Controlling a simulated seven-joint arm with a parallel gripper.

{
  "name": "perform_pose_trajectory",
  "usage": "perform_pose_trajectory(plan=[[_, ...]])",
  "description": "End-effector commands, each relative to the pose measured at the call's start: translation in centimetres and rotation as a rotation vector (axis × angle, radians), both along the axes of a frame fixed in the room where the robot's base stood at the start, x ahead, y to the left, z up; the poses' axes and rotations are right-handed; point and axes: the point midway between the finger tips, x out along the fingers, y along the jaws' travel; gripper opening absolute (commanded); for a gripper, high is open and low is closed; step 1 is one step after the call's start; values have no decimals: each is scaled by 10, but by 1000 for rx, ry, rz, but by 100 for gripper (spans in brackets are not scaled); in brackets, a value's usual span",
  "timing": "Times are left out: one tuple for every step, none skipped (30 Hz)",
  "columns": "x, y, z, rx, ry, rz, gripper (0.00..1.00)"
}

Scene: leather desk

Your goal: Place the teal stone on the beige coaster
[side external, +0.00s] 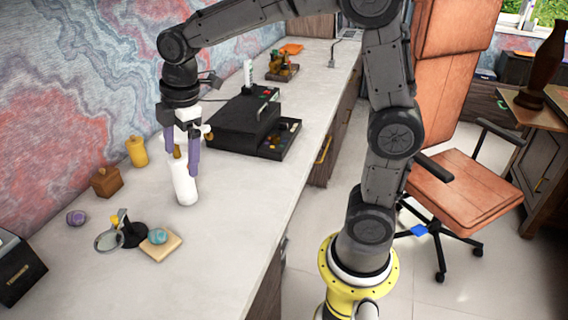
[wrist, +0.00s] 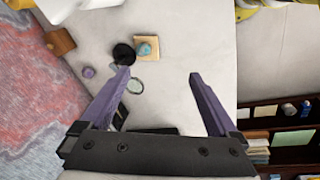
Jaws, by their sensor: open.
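In the wrist view the teal stone (wrist: 144,49) also shows on the square beige coaster (wrist: 154,41). My gripper (side external: 184,172) is open and empty, with its purple fingers (wrist: 155,75) apart. Whether the fingers touch the bottle I cannot tell.
A black stand with a magnifier (side external: 109,240) is beside the coaster. A purple stone (side external: 76,217), a wooden box (side external: 106,182) and a yellow bottle (side external: 137,152) sit towards the wall. A black cash register (side external: 243,122) is farther back.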

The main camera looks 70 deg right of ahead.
Motion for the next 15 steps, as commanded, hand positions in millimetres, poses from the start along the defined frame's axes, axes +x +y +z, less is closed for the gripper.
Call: perform_pose_trajectory(plan=[[-25,-3,14,25,-34,-105,95],[-38,-5,19,41,-52,-170,95],[-55,-7,25,64,-74,-256,95],[-69,-8,28,83,-88,-321,95],[-82,-10,31,102,-104,-385,95],[-100,-11,33,129,-124,-471,95],[-113,-13,34,151,-140,-534,95],[-126,-14,34,173,-156,-595,95],[-142,-15,32,204,-173,-674,95],[-153,-15,31,226,-186,-730,95],[-163,-16,29,248,-196,-782,95],[-175,-17,25,275,-209,-846,95],[-183,-17,23,294,-218,-888,95],[-190,-18,20,311,-224,-927,95],[-198,-18,17,332,-233,-972,95]])
